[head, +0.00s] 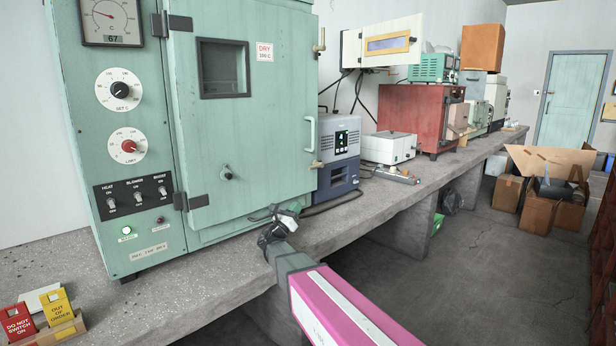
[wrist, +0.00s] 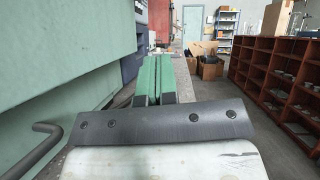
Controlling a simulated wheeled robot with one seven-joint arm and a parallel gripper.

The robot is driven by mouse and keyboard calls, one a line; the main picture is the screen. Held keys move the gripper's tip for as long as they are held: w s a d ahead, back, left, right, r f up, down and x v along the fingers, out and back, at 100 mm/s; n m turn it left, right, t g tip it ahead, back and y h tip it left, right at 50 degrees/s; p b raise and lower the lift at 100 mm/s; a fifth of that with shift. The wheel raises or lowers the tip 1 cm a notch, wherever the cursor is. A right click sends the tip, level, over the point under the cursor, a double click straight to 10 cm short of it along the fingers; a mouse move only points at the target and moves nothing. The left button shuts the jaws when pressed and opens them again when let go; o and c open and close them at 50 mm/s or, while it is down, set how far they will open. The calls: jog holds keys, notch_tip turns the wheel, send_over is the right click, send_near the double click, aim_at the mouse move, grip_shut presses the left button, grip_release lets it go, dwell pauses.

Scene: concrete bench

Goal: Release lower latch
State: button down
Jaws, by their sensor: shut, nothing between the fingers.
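The pale green oven (head: 120,170) stands on the bench at the left, its door (head: 250,125) closed. The brass lower latch (head: 316,164) is on the door's right edge, below the pale handle (head: 310,132). A similar upper latch (head: 319,40) is near the top of that edge. My gripper (head: 292,209) is in front of the door's bottom edge, lower and nearer than the lower latch and apart from it. In the wrist view its green fingers (wrist: 165,76) are together and empty. I cannot make out the lower latch there.
A grey-blue instrument (head: 338,155) stands just right of the oven. The concrete bench (head: 235,262) runs back with more equipment on it. Warning signs (head: 55,307) sit at the front left. Cardboard boxes (head: 540,200) are on the floor; brown shelves (wrist: 275,75) stand right.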

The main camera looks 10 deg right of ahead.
jog(key=shift+w+a+r+n+t, duration=0.4)
jog(key=shift+a+r+n+t, duration=0.05)
jog(key=shift+a+n+t, duration=0.1)
jog(key=a+r+x, duration=0.1)
jog(key=r+x, duration=0.1)
jog(key=x, duration=1)
jog(key=shift+r, duration=0.25)
jog(key=shift+r, duration=0.1)
jog(key=shift+r+g+y, duration=0.25)
jog(key=shift+y, duration=0.05)
